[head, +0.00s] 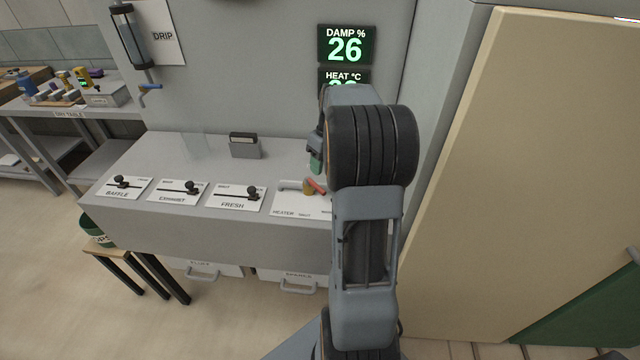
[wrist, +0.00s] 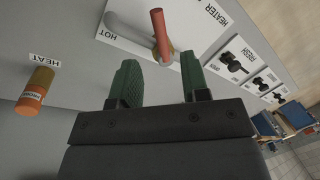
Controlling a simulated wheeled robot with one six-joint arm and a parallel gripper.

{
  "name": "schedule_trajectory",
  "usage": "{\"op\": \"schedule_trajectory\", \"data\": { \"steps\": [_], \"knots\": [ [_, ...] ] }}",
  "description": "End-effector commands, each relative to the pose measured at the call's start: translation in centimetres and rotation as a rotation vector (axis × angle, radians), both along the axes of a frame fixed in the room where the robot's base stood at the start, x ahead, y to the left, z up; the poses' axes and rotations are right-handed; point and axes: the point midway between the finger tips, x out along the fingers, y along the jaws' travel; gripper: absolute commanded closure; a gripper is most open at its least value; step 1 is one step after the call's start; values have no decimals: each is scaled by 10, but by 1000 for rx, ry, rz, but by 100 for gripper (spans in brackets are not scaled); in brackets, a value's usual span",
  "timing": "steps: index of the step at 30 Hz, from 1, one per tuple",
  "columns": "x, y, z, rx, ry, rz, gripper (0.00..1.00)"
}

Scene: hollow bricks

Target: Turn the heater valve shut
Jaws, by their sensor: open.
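The heater valve has a red lever (head: 316,186) on a brass-coloured body with a grey pipe, on the white plate marked HEATER (head: 290,206) at the right end of the bench. In the wrist view the red lever (wrist: 160,32) stands just beyond my gripper (wrist: 160,72), lined up with the gap between its two green-padded fingers. The fingers are apart and nothing is held; I cannot tell whether they touch the lever. In the head view my arm hides most of the gripper; one green fingertip shows above the valve. The plate reads HOT near the pipe.
Black-knobbed sliders marked FRESH (head: 236,197), EXHAUST (head: 178,192) and BAFFLE (head: 124,187) lie left of the valve. A small grey holder (head: 245,147) stands behind them. An orange probe (wrist: 35,92) under a HEAT label is near the gripper. The DAMP display (head: 346,45) reads 26.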

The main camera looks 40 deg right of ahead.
Motion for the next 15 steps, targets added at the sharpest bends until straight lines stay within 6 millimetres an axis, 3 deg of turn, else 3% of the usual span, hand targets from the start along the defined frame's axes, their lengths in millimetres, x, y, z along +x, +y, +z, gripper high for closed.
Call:
{"op": "schedule_trajectory", "data": {
  "steps": [6, 15],
  "knots": [
    [-1, 8, -37, 2, 3, 1, 58],
    [0, 13, -62, 0, 1, 1, 58]
  ]
}}
